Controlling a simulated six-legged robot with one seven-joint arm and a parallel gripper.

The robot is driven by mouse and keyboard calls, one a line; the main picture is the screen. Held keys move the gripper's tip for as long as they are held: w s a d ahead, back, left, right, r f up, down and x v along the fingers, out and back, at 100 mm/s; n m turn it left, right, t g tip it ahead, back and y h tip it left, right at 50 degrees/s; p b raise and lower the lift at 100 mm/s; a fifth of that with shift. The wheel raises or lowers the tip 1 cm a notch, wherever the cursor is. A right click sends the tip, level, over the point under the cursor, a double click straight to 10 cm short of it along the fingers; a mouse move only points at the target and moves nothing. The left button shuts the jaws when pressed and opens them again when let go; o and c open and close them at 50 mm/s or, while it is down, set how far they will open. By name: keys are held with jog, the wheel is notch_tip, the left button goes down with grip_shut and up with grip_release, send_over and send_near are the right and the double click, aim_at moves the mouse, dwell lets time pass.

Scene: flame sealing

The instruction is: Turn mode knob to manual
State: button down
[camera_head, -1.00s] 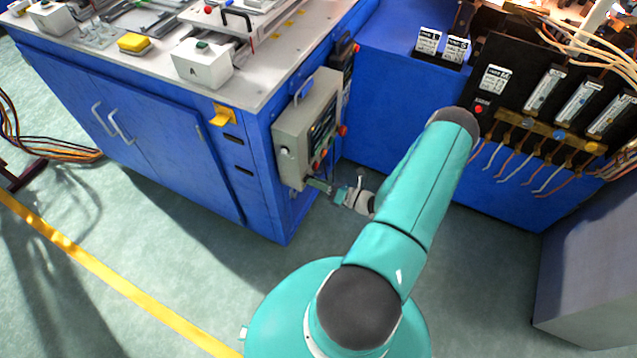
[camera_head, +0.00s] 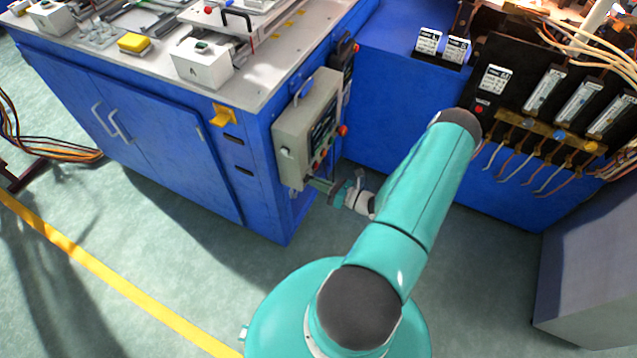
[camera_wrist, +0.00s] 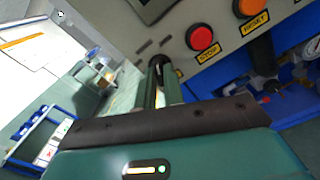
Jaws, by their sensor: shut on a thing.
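The grey control box (camera_head: 298,130) hangs on the side of the blue bench. In the wrist view its panel (camera_wrist: 185,65) appears tilted. A black knob (camera_wrist: 156,62) sits at the panel's lower left, partly hidden by my fingers; its pointer and label cannot be read. My gripper (camera_wrist: 163,84) is shut on the knob, its fingers pointing at the panel. In the head view my gripper (camera_head: 318,185) is at the box's lower edge, and the knob cannot be made out there.
A red STOP button (camera_wrist: 202,38) and an orange RESET button (camera_wrist: 250,7) are right of the knob. The blue bench (camera_head: 150,150) is left of my arm. A blue cabinet (camera_head: 390,110) with gauges and wires stands behind. Green floor (camera_head: 180,270) is open at left.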

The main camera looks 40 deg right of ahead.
jog(key=n, duration=0.5)
dwell(0.5)
jog(key=c, duration=1.5)
grip_release()
jog(key=v, duration=1.4)
jog(key=shift+a, duration=0.1)
jog(key=shift+w+r, duration=0.1)
jog(key=shift+w, duration=0.05)
